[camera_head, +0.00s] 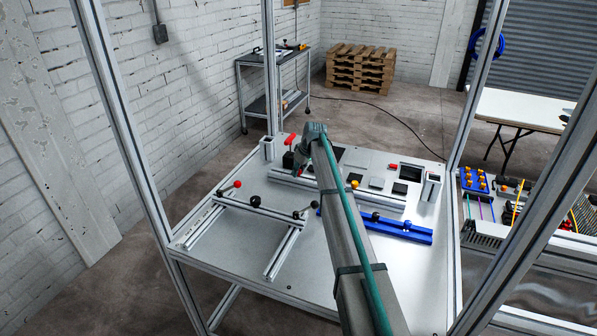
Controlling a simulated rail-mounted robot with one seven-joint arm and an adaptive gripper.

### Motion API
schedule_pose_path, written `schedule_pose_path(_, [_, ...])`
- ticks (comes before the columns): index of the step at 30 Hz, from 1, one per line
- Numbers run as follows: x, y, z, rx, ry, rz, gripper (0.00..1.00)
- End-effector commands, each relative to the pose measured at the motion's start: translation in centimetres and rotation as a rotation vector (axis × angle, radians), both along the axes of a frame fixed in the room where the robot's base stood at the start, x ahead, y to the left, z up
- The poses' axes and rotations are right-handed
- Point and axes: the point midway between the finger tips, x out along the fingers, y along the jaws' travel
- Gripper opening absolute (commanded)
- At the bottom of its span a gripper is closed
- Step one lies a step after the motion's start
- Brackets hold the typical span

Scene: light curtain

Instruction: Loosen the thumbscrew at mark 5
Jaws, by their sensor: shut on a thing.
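My gripper (299,164) hangs at the far end of my arm, over the back left part of the metal worktable (245,245). It is small and dark in this view. It is shut on a small part at the rear rail, which looks like the thumbscrew, but the gripper hides most of it. I cannot read any mark number.
A rail frame (255,208) with red and black knobs stands front left. Aluminium posts (120,110) enclose the table.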

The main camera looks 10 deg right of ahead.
Motion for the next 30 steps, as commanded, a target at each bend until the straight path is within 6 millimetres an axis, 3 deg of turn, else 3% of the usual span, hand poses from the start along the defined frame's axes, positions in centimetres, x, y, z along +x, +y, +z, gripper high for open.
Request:
schedule_pose_path(5, [0.0, 0.0, 0.0, 0.000, 0.001, 0.013, 0.00])
schedule_pose_path(10, [0.2, -0.1, -0.1, 0.000, 0.001, 0.155, 0.00])
schedule_pose_path(11, [0.1, -0.1, 0.0, 0.000, 0.001, 0.173, 0.26])
schedule_pose_path(16, [0.0, 0.0, 0.0, 0.000, 0.001, 0.167, 0.54])
schedule_pose_path(26, [0.0, 0.0, 0.1, -0.001, 0.001, 0.165, 0.54])
schedule_pose_path(30, [-0.3, -0.3, 1.0, -0.001, 0.000, 0.164, 0.54])
